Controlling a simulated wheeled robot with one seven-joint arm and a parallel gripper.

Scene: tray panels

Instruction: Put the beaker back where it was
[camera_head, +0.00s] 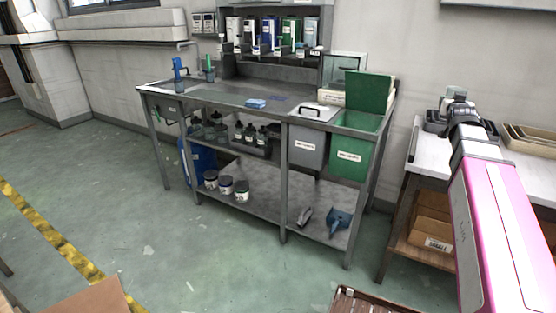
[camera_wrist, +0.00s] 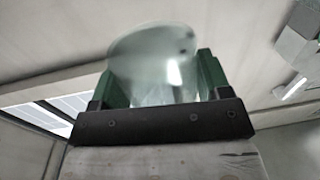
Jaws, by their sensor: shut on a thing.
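A clear, pale glassy vessel, which I take to be the beaker (camera_wrist: 152,58), stands between the fingers of my gripper (camera_wrist: 160,82) in the wrist view. The green fingers are shut on it, one on each side. Its rounded upper edge shows above the dark crossbar of the gripper, which hides its lower part. In the head view my arm reaches over the white table at the right. The wrist hides most of what lies beyond it there, and I cannot make out the beaker clearly.
A white-topped table (camera_head: 430,156) stands at the right, with beige trays (camera_head: 528,138) on it and a cardboard box (camera_head: 431,228) below. A metal workbench (camera_head: 215,95) with bottles and a green bin (camera_head: 350,158) stands at the centre. The green floor (camera_head: 110,180) is open at the left.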

